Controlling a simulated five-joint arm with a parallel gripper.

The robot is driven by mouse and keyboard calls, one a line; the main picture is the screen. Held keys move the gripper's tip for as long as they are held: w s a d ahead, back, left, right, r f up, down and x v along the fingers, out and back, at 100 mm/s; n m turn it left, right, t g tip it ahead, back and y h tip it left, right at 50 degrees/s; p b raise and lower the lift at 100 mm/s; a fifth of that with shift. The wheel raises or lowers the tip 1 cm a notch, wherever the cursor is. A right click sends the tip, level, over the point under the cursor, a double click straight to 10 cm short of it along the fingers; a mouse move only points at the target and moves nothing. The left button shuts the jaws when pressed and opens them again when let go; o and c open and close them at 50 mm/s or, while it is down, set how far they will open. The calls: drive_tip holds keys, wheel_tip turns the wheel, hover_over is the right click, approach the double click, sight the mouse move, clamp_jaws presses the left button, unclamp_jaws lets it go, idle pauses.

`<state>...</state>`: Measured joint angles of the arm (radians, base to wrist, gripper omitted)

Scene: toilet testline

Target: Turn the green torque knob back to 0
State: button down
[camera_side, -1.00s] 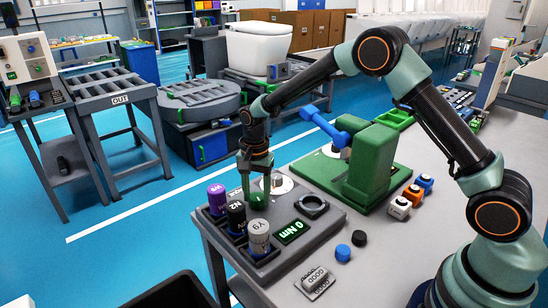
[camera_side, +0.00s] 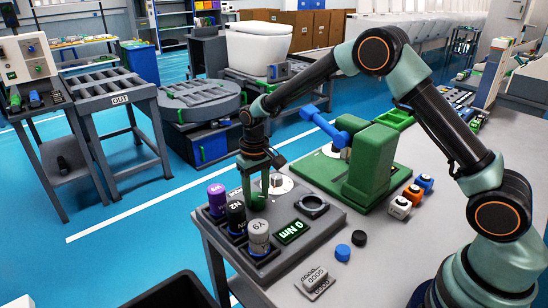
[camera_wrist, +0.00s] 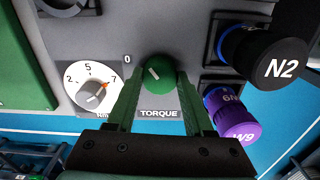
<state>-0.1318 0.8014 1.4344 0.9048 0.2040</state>
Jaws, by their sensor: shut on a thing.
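The green torque knob (camera_wrist: 157,74) sits on the grey panel above the TORQUE label. Its short white mark slants toward the upper left, with the printed 0 at that side. My gripper (camera_wrist: 158,88) is shut on the knob, with a green finger on each side. In the side view my gripper (camera_side: 254,196) reaches down to the panel, and the knob (camera_side: 258,201) is partly hidden by a finger. The lit display (camera_side: 292,231) reads 0 Nm.
The purple cylinder (camera_side: 217,199), black N2 cylinder (camera_side: 236,217) and grey Y9 cylinder (camera_side: 258,236) stand close by. A green fixture (camera_side: 372,160) with a blue handle stands behind.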

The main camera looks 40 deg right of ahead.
sight(257, 196)
drive_tip(key=n, duration=0.5)
drive_tip(key=shift+n, duration=2.4)
drive_tip(key=shift+c, duration=1.4)
unclamp_jaws()
wheel_tip(257, 196, up, 12)
